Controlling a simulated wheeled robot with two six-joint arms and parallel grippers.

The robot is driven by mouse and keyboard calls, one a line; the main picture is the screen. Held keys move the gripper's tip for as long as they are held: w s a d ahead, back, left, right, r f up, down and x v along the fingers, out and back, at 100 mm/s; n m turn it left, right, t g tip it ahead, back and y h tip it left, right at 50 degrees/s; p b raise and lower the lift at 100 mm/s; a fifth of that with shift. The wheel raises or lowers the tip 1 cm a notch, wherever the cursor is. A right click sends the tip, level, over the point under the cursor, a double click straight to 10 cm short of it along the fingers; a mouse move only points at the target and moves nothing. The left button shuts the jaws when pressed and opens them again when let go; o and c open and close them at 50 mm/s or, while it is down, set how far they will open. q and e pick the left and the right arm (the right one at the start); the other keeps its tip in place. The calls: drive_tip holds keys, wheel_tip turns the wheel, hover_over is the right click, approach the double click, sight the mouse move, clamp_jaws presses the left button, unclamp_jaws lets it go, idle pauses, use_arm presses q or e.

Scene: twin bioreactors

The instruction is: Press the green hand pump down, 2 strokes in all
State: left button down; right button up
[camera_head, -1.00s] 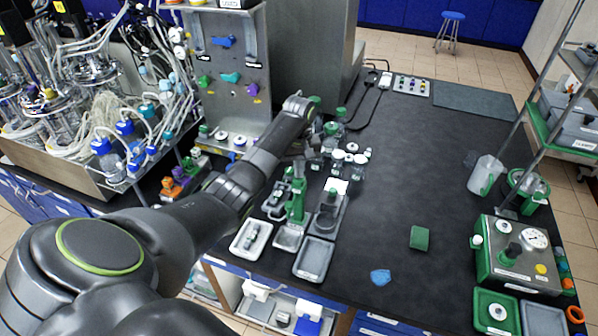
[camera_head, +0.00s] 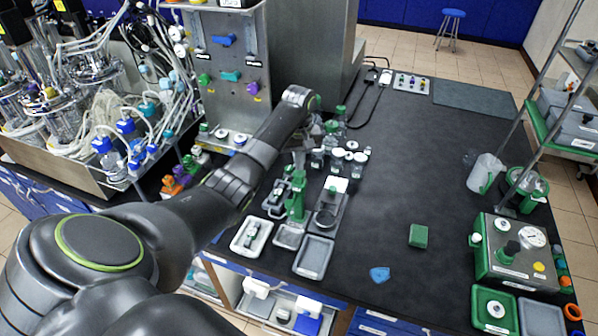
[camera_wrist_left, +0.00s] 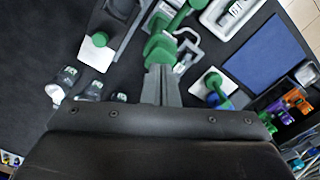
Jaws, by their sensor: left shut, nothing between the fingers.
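The green hand pump (camera_head: 296,198) stands upright among small trays on the dark bench, in the middle of the head view. Its green top also shows in the left wrist view (camera_wrist_left: 159,46). My left gripper (camera_head: 299,158) points down just above the pump, with its fingers shut and nothing between them. In the left wrist view the shut fingertips (camera_wrist_left: 161,73) line up with the green top. I cannot tell whether they touch it. My right gripper is not in view.
Small clear bottles (camera_head: 338,158) stand just right of and behind the gripper. Grey trays (camera_head: 314,257) lie in front of the pump. A steel panel (camera_head: 232,75) with coloured knobs rises behind left. The bench to the right is mostly clear, with a green block (camera_head: 418,236).

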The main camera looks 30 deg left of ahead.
sight(299, 173)
use_arm(q)
drive_tip(key=shift+f+b, duration=0.45)
drive_tip(key=shift+f, duration=1.35)
drive_tip(key=shift+r, duration=0.2)
drive_tip(key=shift+r+p, duration=0.6)
drive_tip(key=shift+r, duration=1.05)
drive_tip(key=shift+r, duration=0.15)
wheel_tip(299, 173, up, 6)
drive_tip(key=shift+f, duration=0.1)
